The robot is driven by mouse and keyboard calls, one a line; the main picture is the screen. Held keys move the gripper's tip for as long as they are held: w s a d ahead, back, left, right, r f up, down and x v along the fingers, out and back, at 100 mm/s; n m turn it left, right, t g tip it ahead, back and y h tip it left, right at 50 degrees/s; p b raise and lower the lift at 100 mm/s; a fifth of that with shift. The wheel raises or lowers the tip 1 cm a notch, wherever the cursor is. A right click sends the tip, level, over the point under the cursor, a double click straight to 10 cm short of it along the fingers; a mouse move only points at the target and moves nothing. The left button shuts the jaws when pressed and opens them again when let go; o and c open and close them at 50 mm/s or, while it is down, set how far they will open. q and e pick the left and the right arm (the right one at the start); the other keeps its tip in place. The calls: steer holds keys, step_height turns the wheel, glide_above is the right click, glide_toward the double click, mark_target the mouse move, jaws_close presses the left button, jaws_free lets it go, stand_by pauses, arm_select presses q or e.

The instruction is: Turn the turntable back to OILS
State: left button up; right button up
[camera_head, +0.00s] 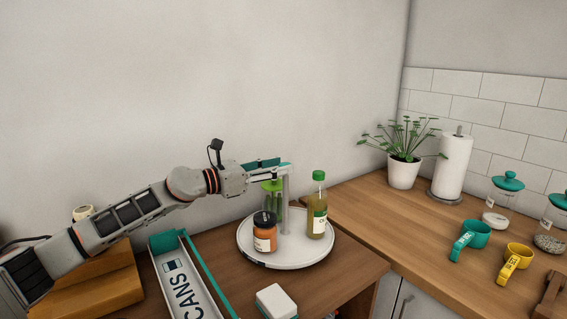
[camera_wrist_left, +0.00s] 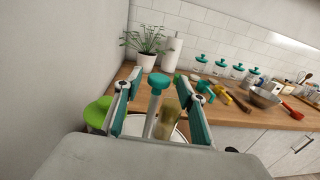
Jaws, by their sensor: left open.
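The white round turntable (camera_head: 285,262) stands on the wooden counter in the head view. A grey upright post (camera_head: 285,208) rises from it. An orange jar with a dark lid (camera_head: 264,238), an oil bottle with a green cap (camera_head: 317,212) and a green bottle (camera_head: 273,190) stand on it. No OILS label is readable. My left gripper (camera_head: 272,167) is open at the top of the post. In the wrist view, the post's teal knob (camera_wrist_left: 158,82) shows between the open fingers (camera_wrist_left: 156,90); contact cannot be told. My right gripper is not in view.
A tray marked CANS (camera_head: 184,287) and a white box (camera_head: 275,301) are in front. The wall is close behind.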

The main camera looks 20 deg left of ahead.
arm_select(q)
steer(key=shift+x, duration=1.4)
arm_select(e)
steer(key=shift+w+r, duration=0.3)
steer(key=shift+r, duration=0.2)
